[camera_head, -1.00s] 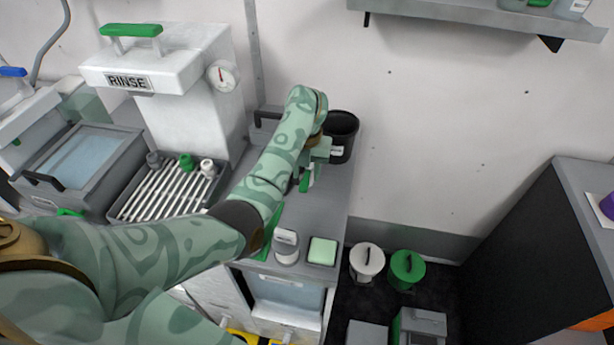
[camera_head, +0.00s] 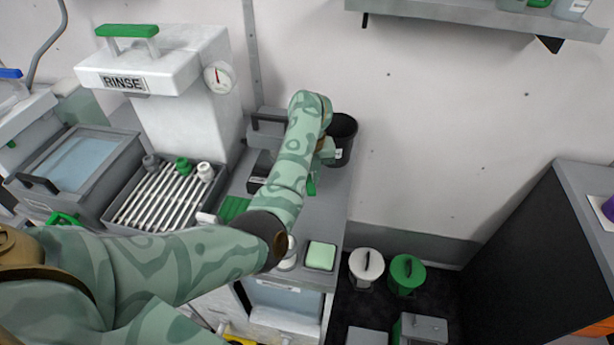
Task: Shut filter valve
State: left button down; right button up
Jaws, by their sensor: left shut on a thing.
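My left arm reaches in from the left over the grey counter (camera_head: 322,212). My left gripper (camera_head: 316,172) is mostly hidden behind my own forearm, beside the black bin. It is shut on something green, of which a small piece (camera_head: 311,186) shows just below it. I cannot tell whether this green piece is the filter valve's handle. No valve is clearly seen elsewhere; yellow parts (camera_head: 240,341) show low down under the counter, partly behind my arm. My right gripper is not in view.
The RINSE machine (camera_head: 185,100) with a green handle and a gauge stands at the left, with a slatted tray (camera_head: 165,197) before it. A black bin (camera_head: 342,140) stands beside my gripper. A pale green block (camera_head: 320,256) sits near the counter's front. Lidded white (camera_head: 366,266) and green (camera_head: 406,274) buckets stand right.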

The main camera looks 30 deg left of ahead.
aim_at(310, 181)
pick_arm(q)
jog(key=shift+d, duration=0.1)
jog(key=c, duration=1.4)
grip_release()
jog(key=shift+w, duration=0.1)
jog(key=shift+r, duration=0.15)
notch_tip(310, 181, up, 16)
jog(key=p, duration=0.7)
